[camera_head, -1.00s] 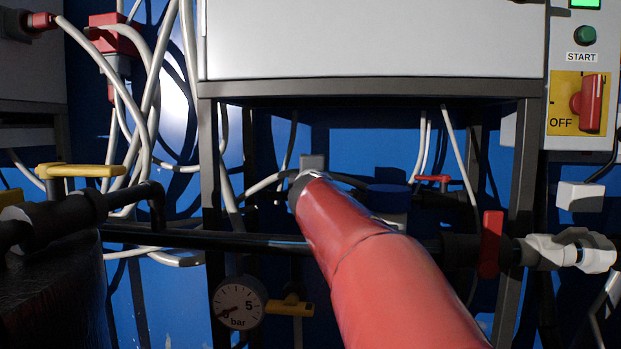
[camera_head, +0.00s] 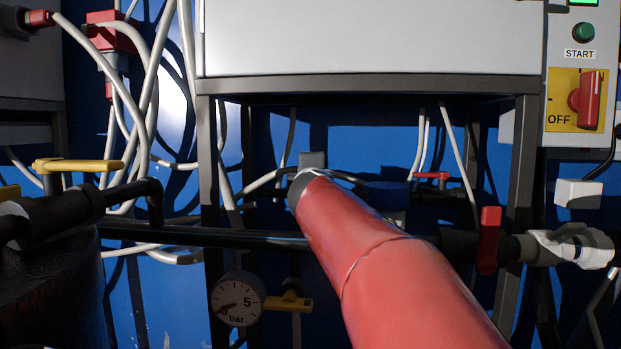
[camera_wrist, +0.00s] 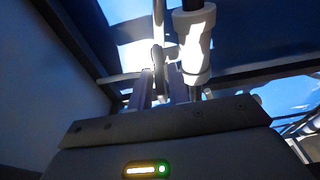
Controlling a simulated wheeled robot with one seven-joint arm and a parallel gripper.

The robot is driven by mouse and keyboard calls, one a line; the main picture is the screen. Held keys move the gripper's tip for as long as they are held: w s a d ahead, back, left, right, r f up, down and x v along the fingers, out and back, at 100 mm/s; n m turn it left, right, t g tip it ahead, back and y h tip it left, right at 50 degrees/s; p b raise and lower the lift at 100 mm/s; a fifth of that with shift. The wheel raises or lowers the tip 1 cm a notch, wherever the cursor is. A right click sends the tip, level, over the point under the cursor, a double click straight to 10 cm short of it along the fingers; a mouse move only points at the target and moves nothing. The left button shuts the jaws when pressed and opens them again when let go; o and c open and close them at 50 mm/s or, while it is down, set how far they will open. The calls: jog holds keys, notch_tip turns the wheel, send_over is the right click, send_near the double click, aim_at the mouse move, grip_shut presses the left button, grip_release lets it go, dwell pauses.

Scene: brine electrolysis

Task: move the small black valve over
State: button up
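I cannot make out a small valve that is clearly black. Under the cabinet in the head view, a small grey block (camera_head: 312,160) stands on a dark fitting just beyond the end of my red arm, which hides part of it. My gripper itself is hidden behind my arm in the head view. In the wrist view my gripper (camera_wrist: 161,84) shows two upright fingers apart, with a slim fitting (camera_wrist: 158,56) at or beyond the gap between them. Contact cannot be told. A pale pipe fitting (camera_wrist: 195,45) stands close to the right finger.
A black pipe (camera_head: 190,236) crosses below the cabinet (camera_head: 370,40). A red-handled valve (camera_head: 488,240) is on the right, a yellow-handled one (camera_head: 78,165) on the left. A pressure gauge (camera_head: 238,299) with a yellow lever (camera_head: 291,303) hangs low. Frame legs and hanging cables narrow the space.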

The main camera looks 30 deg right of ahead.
jog(key=v, duration=0.5)
jog(key=shift+s+a+b, duration=0.15)
jog(key=shift+s+b, duration=0.15)
jog(key=shift+s, duration=0.05)
